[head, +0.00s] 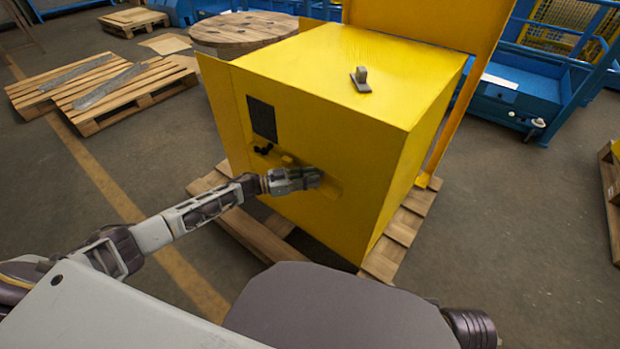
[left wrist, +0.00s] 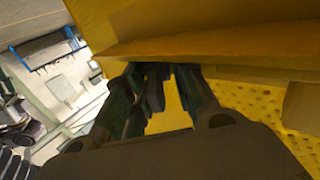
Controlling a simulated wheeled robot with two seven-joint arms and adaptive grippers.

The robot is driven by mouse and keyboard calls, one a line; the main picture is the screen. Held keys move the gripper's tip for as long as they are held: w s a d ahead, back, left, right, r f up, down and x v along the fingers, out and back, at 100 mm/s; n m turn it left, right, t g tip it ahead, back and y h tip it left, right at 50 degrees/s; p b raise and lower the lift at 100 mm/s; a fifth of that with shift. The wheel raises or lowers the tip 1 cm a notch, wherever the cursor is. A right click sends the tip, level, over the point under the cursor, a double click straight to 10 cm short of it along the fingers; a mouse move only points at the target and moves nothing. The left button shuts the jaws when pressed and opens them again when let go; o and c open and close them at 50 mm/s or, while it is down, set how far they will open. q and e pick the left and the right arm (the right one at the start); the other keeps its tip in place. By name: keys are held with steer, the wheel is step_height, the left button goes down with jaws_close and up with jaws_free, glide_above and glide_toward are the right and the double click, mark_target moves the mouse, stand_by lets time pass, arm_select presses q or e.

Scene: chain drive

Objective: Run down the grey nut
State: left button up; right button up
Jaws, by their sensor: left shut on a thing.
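A yellow machine housing (head: 330,90) stands on a wooden pallet. My left gripper (head: 312,178) reaches to the front face of the housing, by a small yellow ledge. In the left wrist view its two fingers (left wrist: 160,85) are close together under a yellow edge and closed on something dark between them. I cannot make out the grey nut; the fingers and the housing hide what is held. My right gripper is not in view.
A small grey bracket-like piece (head: 360,80) lies on top of the housing. A dark panel (head: 262,118) is on its front face, with small black parts (head: 264,149) below. The pallet (head: 400,235) sticks out around the base. Open floor lies to the right.

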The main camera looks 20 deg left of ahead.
arm_select(q)
steer(key=shift+w+r, duration=0.1)
steer(key=o, duration=0.7)
steer(key=shift+o, duration=0.2)
steer(key=shift+a, duration=0.1)
steer(key=v, duration=1.2)
stand_by(0.4)
